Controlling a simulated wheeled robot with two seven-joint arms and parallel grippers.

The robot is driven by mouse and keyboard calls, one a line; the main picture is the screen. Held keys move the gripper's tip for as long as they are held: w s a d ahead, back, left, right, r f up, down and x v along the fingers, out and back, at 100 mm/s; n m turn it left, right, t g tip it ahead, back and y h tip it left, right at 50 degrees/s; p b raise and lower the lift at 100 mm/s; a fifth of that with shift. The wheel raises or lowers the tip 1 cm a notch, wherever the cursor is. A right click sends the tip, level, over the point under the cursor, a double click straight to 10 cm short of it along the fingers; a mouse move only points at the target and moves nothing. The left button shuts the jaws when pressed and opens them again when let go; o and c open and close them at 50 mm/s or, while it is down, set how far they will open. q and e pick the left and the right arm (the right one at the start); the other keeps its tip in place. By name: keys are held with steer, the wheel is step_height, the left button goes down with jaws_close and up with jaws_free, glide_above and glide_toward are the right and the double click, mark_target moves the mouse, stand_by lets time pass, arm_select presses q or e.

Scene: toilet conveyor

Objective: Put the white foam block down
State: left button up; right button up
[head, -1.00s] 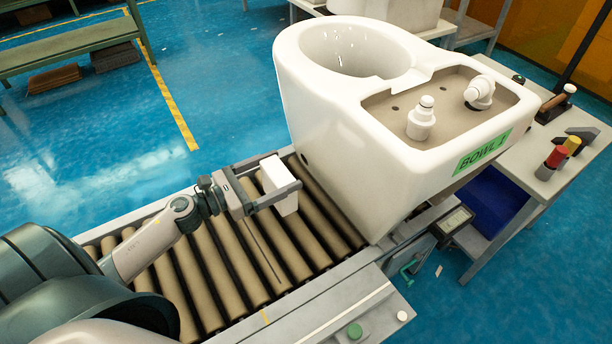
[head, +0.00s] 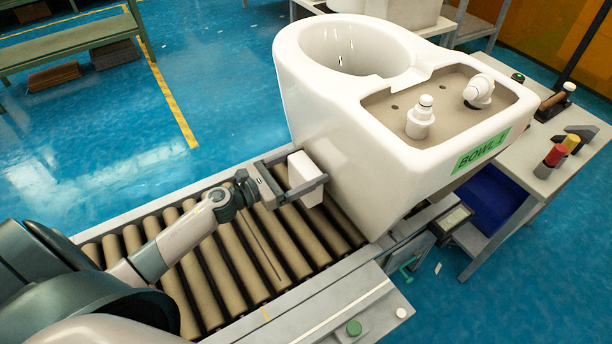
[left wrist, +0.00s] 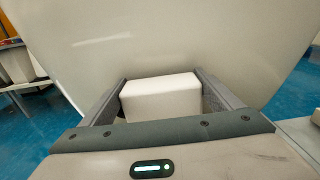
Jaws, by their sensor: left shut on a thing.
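The white foam block (head: 304,174) is held in my left gripper (head: 302,187), above the roller conveyor (head: 235,250) and close to the side of the white toilet bowl (head: 340,140). In the left wrist view the block (left wrist: 160,97) sits between the two fingers of the left gripper (left wrist: 162,100), with the bowl's white wall (left wrist: 170,40) right behind it. I cannot tell whether the block touches the wall or the rollers. My right gripper is not in view.
The bowl carries a green "BOWL" label (head: 481,151) and two white fittings (head: 420,120). A side table (head: 540,175) with tools stands at the right. The conveyor's near rail (head: 340,315) has a green button (head: 354,328). Rollers left of the gripper are bare.

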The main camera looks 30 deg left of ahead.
mark_target(297, 180)
arm_select(q)
steer(key=shift+f, duration=0.35)
step_height(297, 180, down, 2)
steer(key=shift+f+b, duration=0.1)
steer(key=shift+b, duration=0.3)
steer(key=shift+w+d+f, duration=0.1)
steer(key=shift+w+f, duration=0.05)
steer(key=shift+f, duration=0.35)
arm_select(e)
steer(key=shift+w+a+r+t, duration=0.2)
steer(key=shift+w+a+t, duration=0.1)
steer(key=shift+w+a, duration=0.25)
arm_select(q)
steer(key=shift+f, duration=0.15)
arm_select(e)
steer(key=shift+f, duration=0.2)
arm_select(q)
steer(key=o, duration=1.3)
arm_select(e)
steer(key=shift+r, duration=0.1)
arm_select(q)
steer(key=shift+r, duration=0.2)
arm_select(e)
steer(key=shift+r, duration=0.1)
